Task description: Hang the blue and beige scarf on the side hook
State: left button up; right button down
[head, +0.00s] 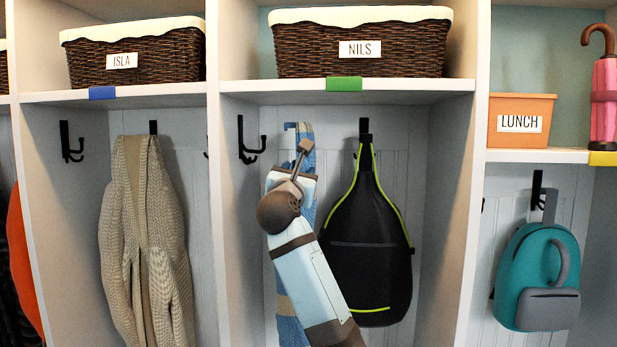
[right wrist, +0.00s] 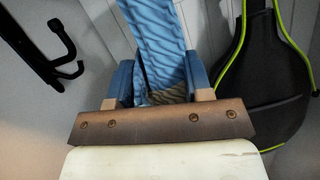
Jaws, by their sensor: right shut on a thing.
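The blue and beige scarf (head: 308,133) hangs in the middle cubby, partly hidden behind my right arm. Its blue upper part shows above my gripper, and a blue and beige striped part shows low beside the arm. My right gripper (head: 304,148) is shut on the scarf. In the right wrist view the blue cloth (right wrist: 160,40) rises between the two blue fingers (right wrist: 160,88). The black side hook (head: 248,145) is on the cubby's left wall, left of the gripper and apart from the scarf. It also shows in the right wrist view (right wrist: 45,45). My left gripper is out of view.
A black bag with green trim (head: 368,240) hangs on the back hook (head: 364,127), just right of my arm. A wicker NILS basket (head: 320,65) sits on the shelf above. A beige cardigan (head: 150,230) hangs in the left cubby, and a teal backpack (head: 535,265) hangs at right.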

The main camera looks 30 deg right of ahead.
jog(key=shift+w+a, duration=0.85)
jog(key=shift+a, duration=0.3)
jog(key=shift+w+a, duration=0.55)
jog(key=shift+a, duration=0.2)
jog(key=shift+w+a, duration=0.55)
jog(key=shift+a, duration=0.2)
jog(key=shift+s+r, duration=0.1)
jog(key=shift+f, duration=0.45)
jog(key=shift+d+f+b, duration=0.1)
jog(key=shift+f+b, duration=0.1)
jog(key=shift+b, duration=0.15)
jog(key=shift+f, duration=0.1)
dwell(0.5)
